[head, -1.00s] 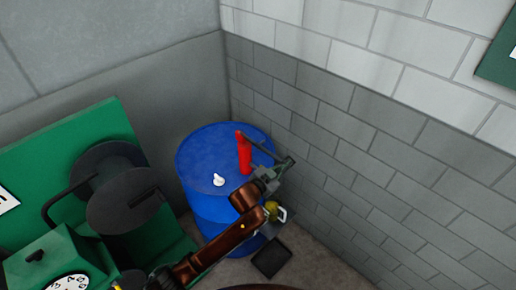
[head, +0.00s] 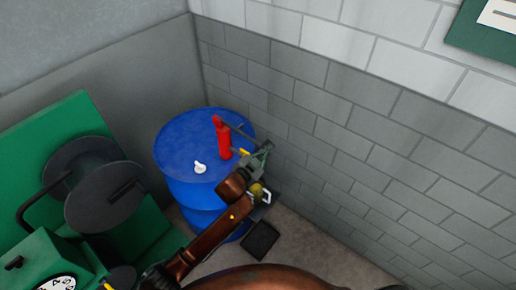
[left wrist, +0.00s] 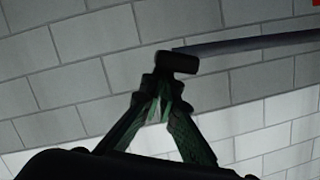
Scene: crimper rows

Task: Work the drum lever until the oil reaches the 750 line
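The blue drum (head: 182,150) stands in the corner with a red pump (head: 222,140) upright on its top. The dark drum lever (head: 238,133) runs from the pump's top toward the right. My left gripper (head: 262,157) is at the lever's outer end. In the left wrist view its fingers (left wrist: 160,88) draw together at the black end grip (left wrist: 178,62) of the lever and appear closed on it. A small yellowish vessel with a pale handle (head: 265,196) shows beside my arm, partly hidden. Its oil level and 750 line cannot be read. My right gripper is out of view.
A white cap (head: 199,167) is on the drum top. A dark square plate (head: 260,240) lies on the floor. A green machine with grey discs (head: 105,197) stands at left. The grey block wall (head: 350,130) is close behind the lever.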

